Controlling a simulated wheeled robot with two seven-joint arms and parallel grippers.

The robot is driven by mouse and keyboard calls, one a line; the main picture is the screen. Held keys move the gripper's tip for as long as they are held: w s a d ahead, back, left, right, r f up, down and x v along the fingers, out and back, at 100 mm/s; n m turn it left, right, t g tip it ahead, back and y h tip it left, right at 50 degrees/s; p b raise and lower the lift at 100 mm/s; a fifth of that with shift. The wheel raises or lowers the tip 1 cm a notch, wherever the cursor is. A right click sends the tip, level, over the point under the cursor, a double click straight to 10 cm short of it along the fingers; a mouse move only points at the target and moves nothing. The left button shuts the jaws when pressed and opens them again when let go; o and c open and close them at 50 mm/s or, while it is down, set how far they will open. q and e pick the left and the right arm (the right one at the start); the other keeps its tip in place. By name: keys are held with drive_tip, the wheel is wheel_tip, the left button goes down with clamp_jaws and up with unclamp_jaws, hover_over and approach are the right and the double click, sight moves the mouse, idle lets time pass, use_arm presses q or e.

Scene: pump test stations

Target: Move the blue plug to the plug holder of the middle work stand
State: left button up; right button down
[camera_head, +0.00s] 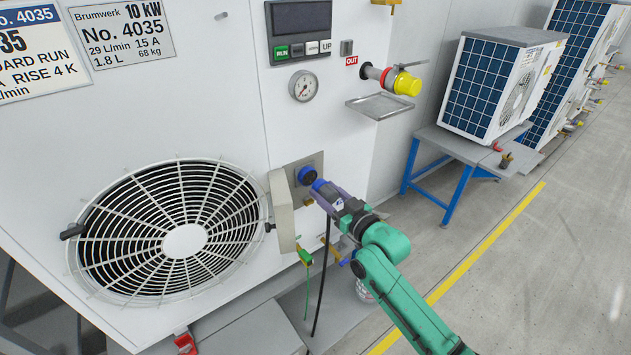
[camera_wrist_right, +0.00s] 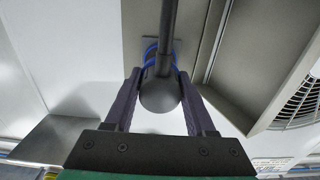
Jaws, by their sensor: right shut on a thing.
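My right gripper (camera_head: 324,189) comes in from the lower right, in front of the large white unit. It is shut on the blue plug (camera_head: 319,184), whose blue end faces a round blue socket (camera_head: 307,175) on a grey plate. A small gap seems to show between plug and socket. The plug's black cable (camera_head: 322,285) hangs down below. In the right wrist view the two fingers (camera_wrist_right: 163,98) sit either side of the plug's dark rounded body (camera_wrist_right: 158,96); a blue ring (camera_wrist_right: 150,54) shows beyond it. My left gripper is not in view. I cannot make out the plug holder.
A grey cover (camera_head: 282,211) stands out left of the socket, beside the fan grille (camera_head: 168,232). A yellow-capped valve (camera_head: 406,84) and drip tray (camera_head: 380,106) are above right. A blue-legged stand (camera_head: 459,148) bears another unit (camera_head: 497,82). Floor is free at right.

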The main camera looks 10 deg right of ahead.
drive_tip(key=shift+p+v, duration=0.45)
drive_tip(key=shift+v, duration=0.5)
drive_tip(key=shift+s+a+f, duration=0.1)
drive_tip(key=shift+s+f, duration=0.05)
drive_tip(key=shift+f, duration=0.05)
drive_tip(key=s+f+m+h+b, duration=0.1)
drive_tip(key=s+f+h, duration=0.1)
drive_tip(key=s, duration=0.5)
drive_tip(key=s+f+m+t+h+b, duration=0.1)
drive_tip(key=s+f+m+h, duration=0.1)
drive_tip(key=s+f, duration=0.3)
drive_tip(key=s+f+m+h, duration=0.1)
drive_tip(key=s+f, duration=0.3)
drive_tip(key=s, duration=0.5)
drive_tip(key=shift+a+h+b, duration=0.15)
drive_tip(key=shift+h+b, duration=0.25)
drive_tip(key=shift+h, duration=0.5)
